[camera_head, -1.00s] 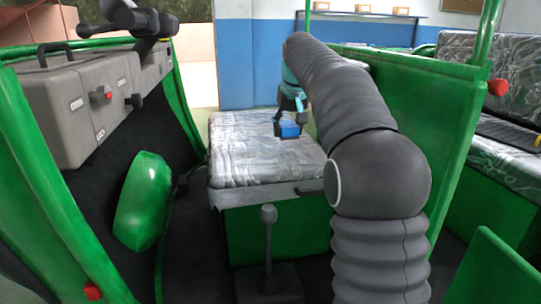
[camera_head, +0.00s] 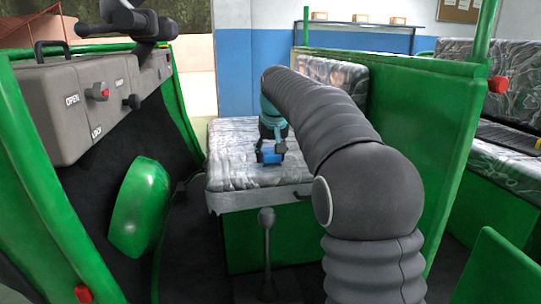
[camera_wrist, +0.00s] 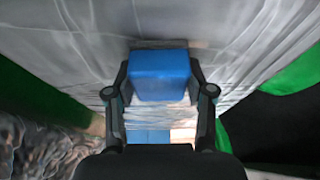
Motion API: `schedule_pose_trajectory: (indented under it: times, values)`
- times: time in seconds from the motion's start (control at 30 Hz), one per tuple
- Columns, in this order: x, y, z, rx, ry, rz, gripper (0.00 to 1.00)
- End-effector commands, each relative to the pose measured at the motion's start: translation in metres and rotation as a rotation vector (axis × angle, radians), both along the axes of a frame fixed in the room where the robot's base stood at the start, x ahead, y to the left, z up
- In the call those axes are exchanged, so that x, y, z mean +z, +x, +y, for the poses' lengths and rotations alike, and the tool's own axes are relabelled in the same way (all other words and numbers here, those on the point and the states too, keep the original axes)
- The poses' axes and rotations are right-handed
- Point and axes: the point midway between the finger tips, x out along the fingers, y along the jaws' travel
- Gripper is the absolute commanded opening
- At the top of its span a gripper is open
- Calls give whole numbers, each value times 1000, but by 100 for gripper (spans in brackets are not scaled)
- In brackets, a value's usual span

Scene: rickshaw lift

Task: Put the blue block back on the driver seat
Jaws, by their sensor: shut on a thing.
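The blue block (camera_head: 269,156) is at the driver seat (camera_head: 225,165), a grey-white patterned cushion on a green base. My gripper (camera_head: 270,150) reaches down from above and is shut on the block. In the wrist view the blue block (camera_wrist: 160,75) sits between the two dark fingers of my gripper (camera_wrist: 160,88). The seat's pale surface (camera_wrist: 240,35) fills much of that view beyond the block. The block is at or just above the cushion; I cannot tell whether it touches. My arm hides part of the seat's right side.
A green partition (camera_head: 425,130) stands right of the seat. The grey dashboard (camera_head: 80,105) with knobs and a handle is at the left. A lever (camera_head: 266,235) rises in front of the seat. The left part of the cushion is clear.

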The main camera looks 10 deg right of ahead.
Motion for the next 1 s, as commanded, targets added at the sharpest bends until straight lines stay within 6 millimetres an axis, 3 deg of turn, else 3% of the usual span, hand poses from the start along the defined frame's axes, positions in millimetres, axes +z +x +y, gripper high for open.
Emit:
schedule_pose_trajectory:
  times: [0.07, 0.1, 0.2, 0.63, 1.0]
  values:
    - [-2, 0, 0, 0, 0, 0, 10]
    - [-2, 0, 0, 0, 0, 0, 56]
    - [-2, 0, 0, 0, 0, 0, 79]
    - [7, -2, 0, 0, 0, -2, 79]
    - [70, -27, 0, 0, 0, -3, 79]
